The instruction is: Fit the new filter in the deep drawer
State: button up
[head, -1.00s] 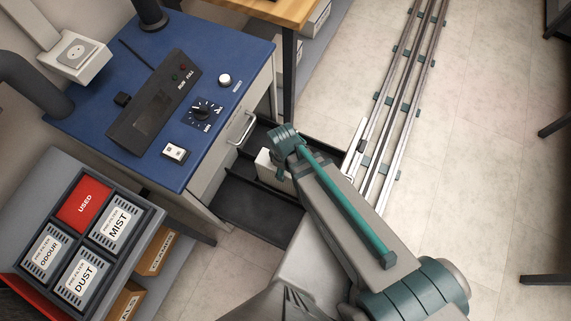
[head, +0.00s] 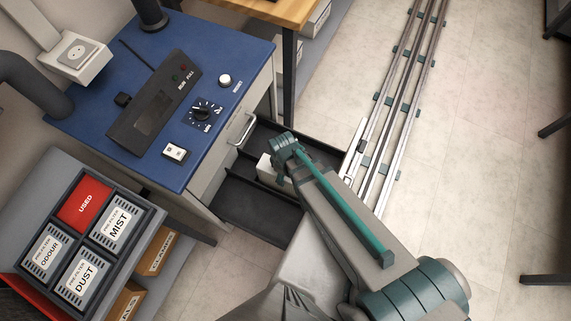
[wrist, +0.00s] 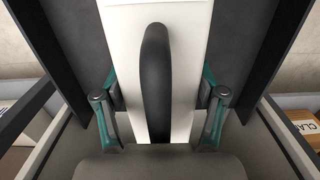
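The deep drawer (head: 250,208) stands open below the blue-topped machine, with a dark interior and a low dark divider across it. A white filter block (head: 268,170) is upright over the drawer, partly hidden by my arm. In the wrist view the white filter (wrist: 185,60) has a black handle (wrist: 157,75) along its middle. My gripper (wrist: 160,108) has a finger against each side of the filter and is shut on it. Dark drawer walls show on both sides. I cannot tell whether the filter touches the drawer bottom.
A grey tray (head: 152,207) holds labelled pre-filters, mist (head: 116,226), odour (head: 47,250) and dust (head: 82,279), beside a red used slot (head: 84,203). Cardboard boxes (head: 158,252) stand below. Metal rails (head: 400,100) run along the floor at right.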

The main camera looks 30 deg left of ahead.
jog(key=o, duration=0.3)
jog(key=r, duration=1.2)
jog(key=shift+a+b, duration=0.2)
jog(key=shift+b, duration=0.15)
jog(key=shift+r, duration=0.15)
